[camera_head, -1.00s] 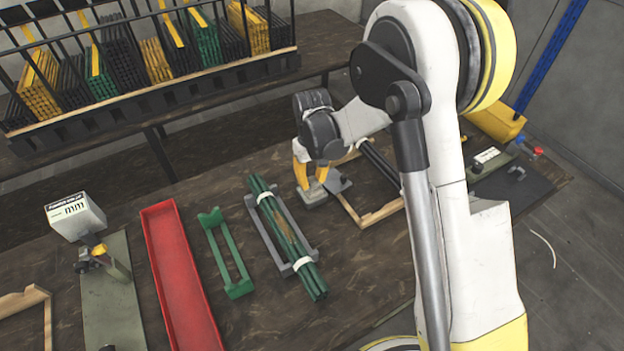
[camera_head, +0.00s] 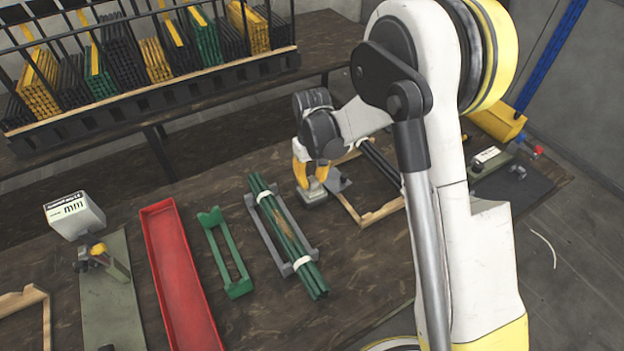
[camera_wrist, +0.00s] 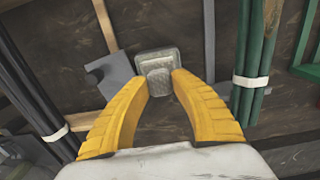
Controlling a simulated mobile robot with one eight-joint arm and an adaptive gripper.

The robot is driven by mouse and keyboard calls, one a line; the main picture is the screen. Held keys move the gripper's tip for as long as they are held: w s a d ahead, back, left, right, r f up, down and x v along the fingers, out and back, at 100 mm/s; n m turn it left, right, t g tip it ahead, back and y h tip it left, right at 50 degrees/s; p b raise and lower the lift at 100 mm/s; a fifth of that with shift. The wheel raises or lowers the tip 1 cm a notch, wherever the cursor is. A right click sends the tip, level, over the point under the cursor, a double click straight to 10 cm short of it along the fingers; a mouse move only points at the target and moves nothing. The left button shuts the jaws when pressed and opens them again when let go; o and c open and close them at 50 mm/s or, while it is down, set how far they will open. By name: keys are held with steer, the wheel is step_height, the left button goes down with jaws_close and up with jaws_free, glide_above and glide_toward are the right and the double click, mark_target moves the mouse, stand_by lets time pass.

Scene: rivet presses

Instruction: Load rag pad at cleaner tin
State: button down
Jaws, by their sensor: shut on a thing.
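My gripper (camera_wrist: 164,86) has two yellow fingers closed on the narrow upper part of a pale grey, stepped block, which looks like the rag pad (camera_wrist: 155,58). In the head view, my gripper (camera_head: 312,182) points down over the table, with the pad (camera_head: 314,197) just under its fingertips. The pad's wider, flat part is low near the tabletop; I cannot tell whether it touches it. The fingers hide part of the pad. I cannot surely pick out the cleaner tin in either view.
A dark grey notched plate (camera_head: 339,179) lies close beside the pad. A wooden frame (camera_head: 377,214) is to the right. A grey cradle (camera_head: 283,268) with bound green rods (camera_head: 285,235) stands to the left, then a green cradle (camera_head: 238,288) and a red tray (camera_head: 187,292).

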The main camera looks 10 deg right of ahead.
mark_target(312, 179)
steer(key=shift+r, duration=0.1)
stand_by(0.4)
steer(key=shift+r+p, duration=2.15)
steer(key=shift+r, duration=1.3)
